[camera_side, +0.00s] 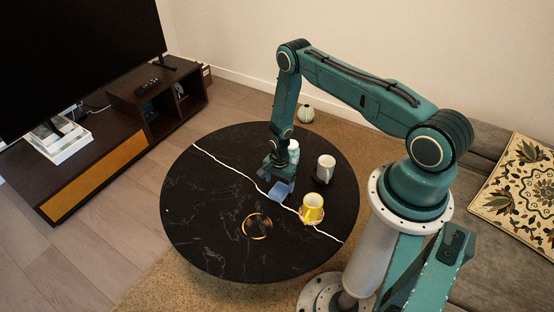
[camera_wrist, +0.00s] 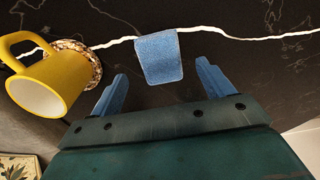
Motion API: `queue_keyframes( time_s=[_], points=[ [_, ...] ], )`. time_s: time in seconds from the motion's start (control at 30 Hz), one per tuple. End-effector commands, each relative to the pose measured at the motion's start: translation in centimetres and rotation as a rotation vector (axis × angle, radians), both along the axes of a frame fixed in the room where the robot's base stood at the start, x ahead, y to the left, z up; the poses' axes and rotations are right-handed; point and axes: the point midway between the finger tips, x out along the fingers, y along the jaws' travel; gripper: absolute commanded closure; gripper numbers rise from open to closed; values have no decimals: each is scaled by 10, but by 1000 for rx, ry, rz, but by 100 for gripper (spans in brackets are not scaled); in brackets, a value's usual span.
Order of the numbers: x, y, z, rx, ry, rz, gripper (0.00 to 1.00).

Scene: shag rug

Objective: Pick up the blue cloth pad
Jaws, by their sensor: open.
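The blue cloth pad (camera_wrist: 159,58) lies flat on the black round table, across the white vein in the stone. In the wrist view it is ahead of my gripper (camera_wrist: 160,84), centred between the two blue fingers and a little beyond their tips. The fingers are wide apart with nothing between them. In the side view the pad (camera_side: 278,193) shows just below my gripper (camera_side: 281,183), and part of it may be hidden behind the fingers. I cannot tell the exact height of the fingertips over the pad.
A yellow mug (camera_side: 312,207) stands on a patterned coaster close to the right of the pad; it also shows in the wrist view (camera_wrist: 45,80). A white mug (camera_side: 325,168) and another pale cup (camera_side: 293,150) stand behind. Gold rings (camera_side: 257,226) lie in front.

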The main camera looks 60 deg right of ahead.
Motion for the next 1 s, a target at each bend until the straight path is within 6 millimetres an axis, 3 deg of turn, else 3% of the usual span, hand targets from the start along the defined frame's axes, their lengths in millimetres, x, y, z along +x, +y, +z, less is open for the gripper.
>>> queue_keyframes(
  time_s=[0.27, 0.7, 1.0],
  points=[
    [0, -1, -11, 0, 1, 0, 20],
    [0, -2, -49, 0, 1, 0, 20],
    [0, -2, -52, 0, 1, 0, 20]
  ],
)
